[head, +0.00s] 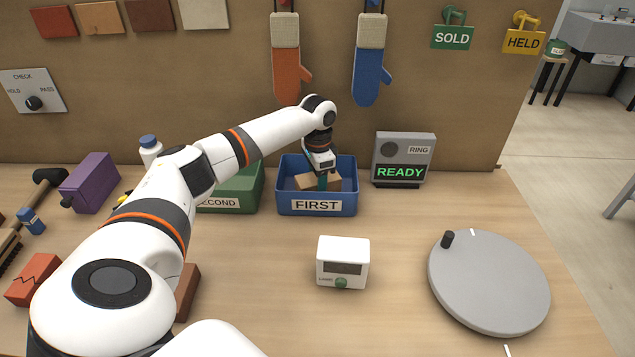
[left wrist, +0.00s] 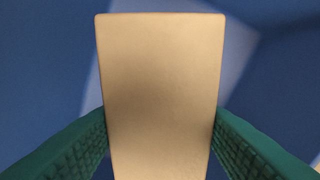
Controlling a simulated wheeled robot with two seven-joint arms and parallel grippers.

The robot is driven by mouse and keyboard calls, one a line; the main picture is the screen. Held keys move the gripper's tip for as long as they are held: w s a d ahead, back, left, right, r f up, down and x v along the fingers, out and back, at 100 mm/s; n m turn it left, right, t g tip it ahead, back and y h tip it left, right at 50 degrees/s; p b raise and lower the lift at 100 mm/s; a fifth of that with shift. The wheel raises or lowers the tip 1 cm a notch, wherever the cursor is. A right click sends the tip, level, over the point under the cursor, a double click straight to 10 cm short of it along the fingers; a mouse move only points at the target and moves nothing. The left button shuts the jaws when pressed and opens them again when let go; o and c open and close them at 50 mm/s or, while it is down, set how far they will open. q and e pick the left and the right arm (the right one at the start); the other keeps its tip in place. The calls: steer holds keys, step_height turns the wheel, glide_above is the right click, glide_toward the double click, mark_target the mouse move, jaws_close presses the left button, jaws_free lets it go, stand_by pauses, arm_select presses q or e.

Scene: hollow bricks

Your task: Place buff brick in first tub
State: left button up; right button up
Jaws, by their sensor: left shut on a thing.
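The buff brick (head: 304,182) is in the blue tub labelled FIRST (head: 317,206), below the tub's rim as far as the head view shows. My left gripper (head: 322,182) reaches down into this tub and is shut on the buff brick. In the left wrist view the brick (left wrist: 162,90) fills the middle between the two green fingers, with blue tub surface around it. I cannot tell whether the brick touches the tub floor. My right gripper is in neither view.
The green tub labelled SECOND (head: 240,190) stands just left of the blue tub. A READY display (head: 402,158) stands close on its right. A white timer box (head: 343,262) and a grey turntable (head: 488,280) are in front. The table between them is clear.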

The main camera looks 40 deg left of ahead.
arm_select(q)
steer(key=shift+w+a+f, duration=0.15)
steer(key=shift+w+f, duration=0.05)
steer(key=shift+f, duration=0.6)
steer(key=o, duration=1.5)
steer(key=shift+s+f, duration=0.1)
steer(key=shift+f, duration=0.05)
steer(key=shift+c, duration=0.2)
step_height(320, 180, up, 12)
steer(key=shift+r, duration=0.15)
